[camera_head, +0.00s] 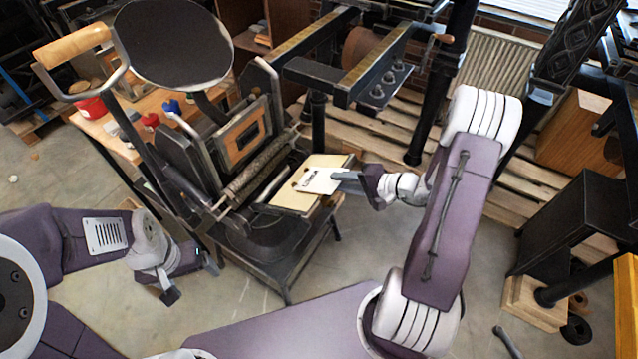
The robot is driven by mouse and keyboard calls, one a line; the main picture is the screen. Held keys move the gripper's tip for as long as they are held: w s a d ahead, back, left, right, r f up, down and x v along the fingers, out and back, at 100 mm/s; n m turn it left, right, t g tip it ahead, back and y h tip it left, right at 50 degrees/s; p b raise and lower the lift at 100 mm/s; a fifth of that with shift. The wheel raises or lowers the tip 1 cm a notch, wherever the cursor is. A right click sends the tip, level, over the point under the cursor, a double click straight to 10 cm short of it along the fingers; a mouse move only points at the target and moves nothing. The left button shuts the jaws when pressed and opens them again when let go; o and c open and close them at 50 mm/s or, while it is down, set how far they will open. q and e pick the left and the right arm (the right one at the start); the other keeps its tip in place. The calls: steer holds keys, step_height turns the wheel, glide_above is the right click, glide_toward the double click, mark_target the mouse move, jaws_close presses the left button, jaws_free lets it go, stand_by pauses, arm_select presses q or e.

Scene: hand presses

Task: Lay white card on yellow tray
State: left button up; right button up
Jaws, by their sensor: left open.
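The white card (318,182), with dark print on it, is over the pale yellow tray (291,199) of the hand press in the middle of the view. I cannot tell whether it touches the tray or is just above it. My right gripper (346,180) comes from the right. Its fingers are at the card's right edge and appear shut on it; the fingertips partly hide that edge. My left gripper (191,281) is open and empty, low at the left, in front of the press and apart from card and tray.
The press (240,140) has a round black disc (173,43) above and a wooden-handled lever (73,47) at the left. A wooden bench (117,140) holds a red pot (90,107). A black stand (565,225) is at right. Floor in front is open.

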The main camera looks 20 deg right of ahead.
jaws_close()
steer(key=shift+d+r, duration=0.1)
steer(key=shift+v, duration=1.45)
steer(key=shift+s+d+r+p, duration=0.25)
steer(key=shift+s+r+p, duration=0.1)
steer(key=shift+r+p, duration=0.3)
steer(key=shift+s+d+r+p, duration=0.3)
steer(key=shift+s+r+p, duration=0.1)
steer(key=shift+r, duration=0.4)
steer(key=shift+s+d+r+p, duration=0.3)
steer(key=shift+r+p, duration=0.25)
steer(key=shift+r, duration=0.2)
